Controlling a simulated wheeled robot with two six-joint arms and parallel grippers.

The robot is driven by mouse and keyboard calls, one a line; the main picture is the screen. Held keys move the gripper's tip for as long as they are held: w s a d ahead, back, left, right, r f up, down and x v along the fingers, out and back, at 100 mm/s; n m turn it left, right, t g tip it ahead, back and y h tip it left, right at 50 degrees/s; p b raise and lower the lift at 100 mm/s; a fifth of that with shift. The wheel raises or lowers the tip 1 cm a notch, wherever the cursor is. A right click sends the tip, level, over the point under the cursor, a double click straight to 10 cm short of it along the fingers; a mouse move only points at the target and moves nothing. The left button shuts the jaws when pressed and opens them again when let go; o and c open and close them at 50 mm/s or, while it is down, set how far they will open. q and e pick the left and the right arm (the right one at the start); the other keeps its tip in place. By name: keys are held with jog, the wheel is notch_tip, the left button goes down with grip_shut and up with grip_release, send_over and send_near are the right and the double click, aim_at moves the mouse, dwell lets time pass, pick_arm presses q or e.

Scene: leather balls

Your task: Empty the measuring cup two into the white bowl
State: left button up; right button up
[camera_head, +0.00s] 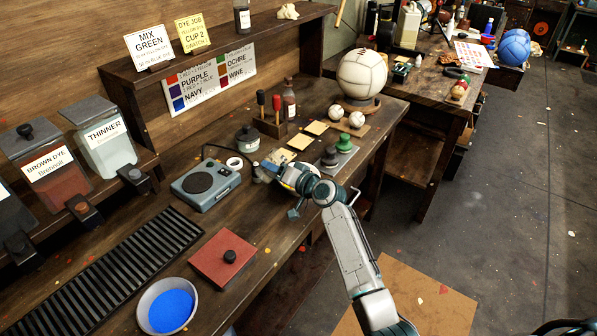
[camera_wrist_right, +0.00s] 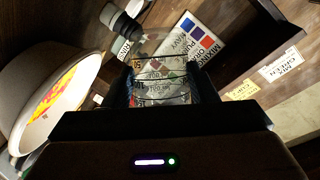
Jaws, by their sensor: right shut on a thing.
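My right gripper (camera_head: 268,173) reaches over the bench beside the grey scale. In the right wrist view, its jaws (camera_wrist_right: 160,82) are shut on a clear measuring cup (camera_wrist_right: 160,78) with printed marks. How much is in the cup cannot be told. A white bowl (camera_wrist_right: 38,112) with yellow and red-orange contents is close at the left of the wrist view. In the head view it is mostly hidden behind my wrist. Another pale bowl (camera_head: 141,314), holding blue material, stands at the front of the bench. My left gripper is not in view.
Dye dispensers (camera_head: 55,170) stand at the left. A ball on a stand (camera_head: 362,75) and two small balls stand behind my gripper.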

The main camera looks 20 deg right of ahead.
jog(key=shift+s+a+f+n+h, duration=0.1)
jog(key=shift+a+f+n+h, duration=0.1)
jog(key=shift+f+n, duration=0.25)
jog(key=shift+a+f+n+h, duration=0.1)
jog(key=shift+f+n+h, duration=0.15)
jog(key=shift+n, duration=0.2)
jog(key=shift+a+r+n+g+p, duration=0.25)
jog(key=shift+a+n+g+p, duration=0.05)
jog(key=shift+p, duration=0.15)
jog(key=shift+a+n+h+p, duration=0.3)
jog(key=shift+h+p, duration=0.05)
jog(key=shift+h, duration=0.1)
jog(key=a+f+n+h, duration=0.1)
jog(key=f, duration=0.1)
jog(key=a+f+n, duration=0.1)
jog(key=shift+s+a+f+n+h, duration=0.2)
jog(key=shift+f+n+h, duration=0.1)
jog(key=shift+f+h, duration=0.1)
jog(key=shift+a+r, duration=0.15)
jog(key=shift+a, duration=0.05)
jog(key=shift+a+f+n+h+p, duration=0.25)
jog(key=shift+n+h+p, duration=0.15)
jog(key=shift+n, duration=0.2)
jog(key=shift+s, duration=0.1)
